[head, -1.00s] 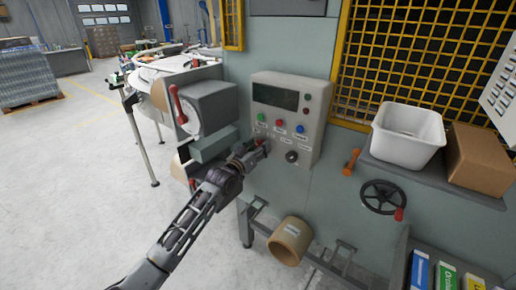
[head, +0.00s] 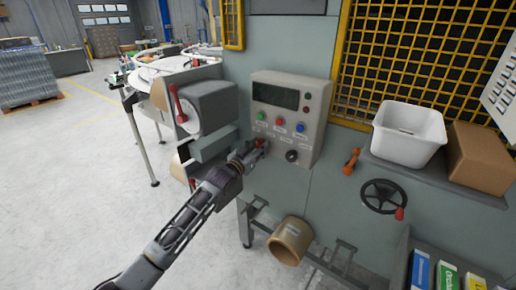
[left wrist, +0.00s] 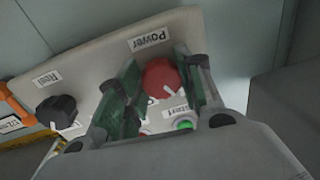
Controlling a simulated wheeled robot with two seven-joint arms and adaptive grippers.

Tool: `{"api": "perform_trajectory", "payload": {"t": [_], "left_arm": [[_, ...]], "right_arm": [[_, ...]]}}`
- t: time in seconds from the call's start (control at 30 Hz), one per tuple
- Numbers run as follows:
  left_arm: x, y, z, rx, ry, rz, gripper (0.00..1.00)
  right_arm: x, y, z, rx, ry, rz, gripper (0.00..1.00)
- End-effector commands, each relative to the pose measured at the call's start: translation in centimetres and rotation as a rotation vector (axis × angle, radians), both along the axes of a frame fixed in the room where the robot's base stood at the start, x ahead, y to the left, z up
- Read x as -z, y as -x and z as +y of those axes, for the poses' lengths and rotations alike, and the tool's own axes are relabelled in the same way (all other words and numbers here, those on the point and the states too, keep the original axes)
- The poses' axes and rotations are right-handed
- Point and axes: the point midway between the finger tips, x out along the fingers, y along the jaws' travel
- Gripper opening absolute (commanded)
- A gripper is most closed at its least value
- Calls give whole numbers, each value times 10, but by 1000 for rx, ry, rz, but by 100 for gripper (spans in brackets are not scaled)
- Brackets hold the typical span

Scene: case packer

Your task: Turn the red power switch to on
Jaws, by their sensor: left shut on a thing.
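The red power switch (left wrist: 158,76) is a round knob on the control panel, under a "Power" label that reads upside down in the left wrist view. A white pointer mark on it slants toward the lower right of that picture. My left gripper (left wrist: 158,88) has one finger on each side of the knob and is shut on it. In the head view my left gripper (head: 256,149) is at the lower left of the control box (head: 315,120), covering most of the switch. My right gripper is not in view.
A black knob (left wrist: 57,111) and a lit green button (left wrist: 183,125) sit close to the fingers. A grey machine housing with a red lever (head: 178,105) stands just left of the box. To the right are an orange handle (head: 351,162), a handwheel (head: 384,197) and a white bin (head: 407,134).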

Motion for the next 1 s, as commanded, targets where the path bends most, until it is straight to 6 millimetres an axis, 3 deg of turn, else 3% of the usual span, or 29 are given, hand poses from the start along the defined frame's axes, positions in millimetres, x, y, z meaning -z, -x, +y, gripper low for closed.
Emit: {"api": "perform_trajectory", "payload": {"t": [1.0], "left_arm": [[1, -2, 2, 1, -763, -553, 13]], "right_arm": [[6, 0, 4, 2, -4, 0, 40]]}}
